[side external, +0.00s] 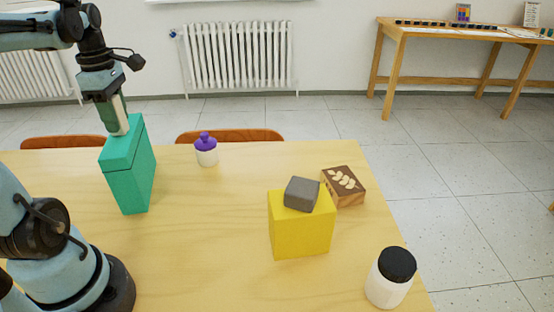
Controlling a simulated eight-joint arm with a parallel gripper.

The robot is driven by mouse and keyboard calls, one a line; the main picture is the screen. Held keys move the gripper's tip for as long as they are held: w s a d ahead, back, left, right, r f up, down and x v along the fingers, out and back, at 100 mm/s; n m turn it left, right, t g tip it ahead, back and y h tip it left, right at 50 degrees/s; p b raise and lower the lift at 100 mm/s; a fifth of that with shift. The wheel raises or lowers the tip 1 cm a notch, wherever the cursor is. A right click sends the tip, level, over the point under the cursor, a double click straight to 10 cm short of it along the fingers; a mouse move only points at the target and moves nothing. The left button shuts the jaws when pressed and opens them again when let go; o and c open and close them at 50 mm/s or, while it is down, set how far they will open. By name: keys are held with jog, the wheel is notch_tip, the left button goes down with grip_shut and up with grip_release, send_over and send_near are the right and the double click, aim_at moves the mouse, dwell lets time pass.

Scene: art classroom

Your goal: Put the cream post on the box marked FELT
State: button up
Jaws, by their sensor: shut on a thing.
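My gripper (112,115) points down at the upper left, above the teal box (128,178). It is shut on the cream post (121,130), which is mostly hidden between the fingers. The post's lower end is at the top of the teal box; I cannot tell whether it touches. The teal box stands tall near the table's left side. A yellow box (299,235) stands right of centre with a grey block (302,194) tilted on its top. I cannot read the word FELT on either box from this side.
A white jar with a purple lid (206,150) stands behind the middle of the table (205,245). A brown carved block (344,187) lies beside the yellow box. A white jar with a black lid (390,278) is at the front right. The table's middle is clear.

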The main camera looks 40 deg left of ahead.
jog(key=shift+f, duration=0.1)
jog(key=o, duration=1.1)
notch_tip(320, 180, up, 12)
jog(key=shift+r, duration=0.1)
jog(key=w+d+f+m+t, duration=0.3)
jog(key=d+f+m, duration=0.5)
jog(key=d+m, duration=0.3)
jog(key=w+d+f+m+t, duration=0.4)
jog(key=d+f+m, duration=0.4)
jog(key=m, duration=0.8)
jog(key=d, duration=0.3)
jog(key=shift+w, duration=0.25)
jog(key=shift+r, duration=0.1)
